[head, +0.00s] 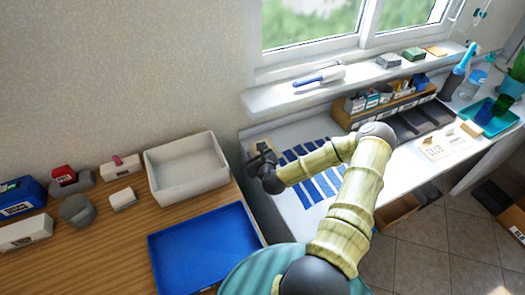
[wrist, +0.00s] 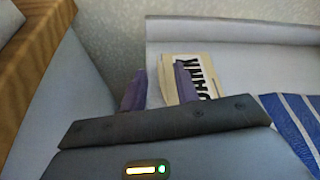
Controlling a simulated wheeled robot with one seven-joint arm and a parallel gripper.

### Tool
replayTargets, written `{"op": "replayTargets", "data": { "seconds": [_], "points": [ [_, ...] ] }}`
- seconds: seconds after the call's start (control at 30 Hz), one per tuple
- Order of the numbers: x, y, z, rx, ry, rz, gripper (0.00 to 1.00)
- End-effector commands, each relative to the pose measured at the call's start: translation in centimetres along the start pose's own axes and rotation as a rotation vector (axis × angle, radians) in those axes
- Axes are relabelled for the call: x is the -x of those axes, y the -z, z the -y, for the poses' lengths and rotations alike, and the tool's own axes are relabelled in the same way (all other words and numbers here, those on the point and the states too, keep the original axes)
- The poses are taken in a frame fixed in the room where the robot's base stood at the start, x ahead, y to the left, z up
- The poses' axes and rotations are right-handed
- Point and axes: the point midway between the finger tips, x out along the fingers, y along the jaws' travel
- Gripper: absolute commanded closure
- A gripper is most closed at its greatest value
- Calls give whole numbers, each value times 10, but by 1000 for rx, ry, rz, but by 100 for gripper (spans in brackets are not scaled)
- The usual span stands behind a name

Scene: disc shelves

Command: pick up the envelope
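The envelope (wrist: 204,70) is cream with bold black print and lies on the white desk surface, near its left end, in the wrist view. In the head view a small cream part of it (head: 262,146) shows beside my gripper (head: 258,160), which hides most of it. In the wrist view my gripper (wrist: 160,88) has its two purple fingers apart. The right finger overlaps the envelope in the picture, and the envelope's left edge shows between the fingers. I cannot tell whether they touch.
Blue stripes (head: 313,172) mark the desk right of the envelope. A wooden table with a white bin (head: 187,185) and a blue tray (head: 200,250) stands to the left, across a gap. A wooden organizer (head: 385,104) stands at the back under the window sill.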

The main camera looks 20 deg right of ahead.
Motion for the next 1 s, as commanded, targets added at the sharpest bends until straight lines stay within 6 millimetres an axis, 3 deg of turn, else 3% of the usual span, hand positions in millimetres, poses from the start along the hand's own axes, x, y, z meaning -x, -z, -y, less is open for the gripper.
{"op": "replayTargets", "data": {
  "seconds": [0.3,0.87,1.0],
  "points": [
    [-37,4,-3,0,1,1,69],
    [-38,4,-3,-1,1,1,69],
    [-38,4,-3,-1,1,1,97]
  ]
}}
